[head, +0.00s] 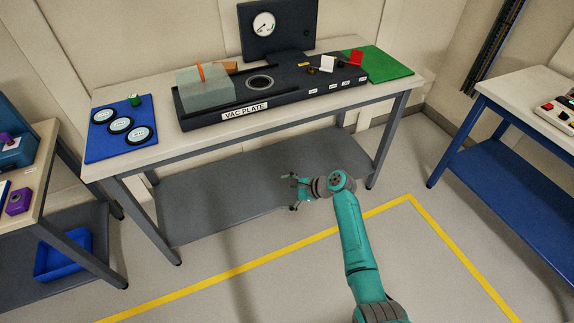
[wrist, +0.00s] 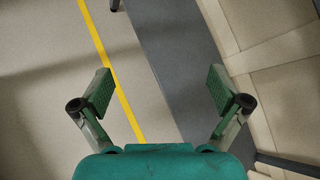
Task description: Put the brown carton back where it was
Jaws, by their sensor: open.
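A small brown object (head: 230,66), which may be the brown carton, shows on the workbench behind a grey-green block (head: 205,90). The block hides part of it, so I cannot tell its full shape. My gripper (head: 293,191) is open and empty, low in front of the workbench and apart from everything on it. In the wrist view my gripper (wrist: 162,90) has its two green fingers wide apart, with only floor and a grey surface behind them. No carton shows in the wrist view.
The workbench (head: 150,152) bears a black unit labelled VAC PLATE (head: 250,113), a blue mat (head: 100,150) with several round discs, and a green mat (head: 390,62). Its lower grey shelf (head: 230,205) is bare. Side tables stand left and right. A yellow line (head: 230,273) crosses clear floor.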

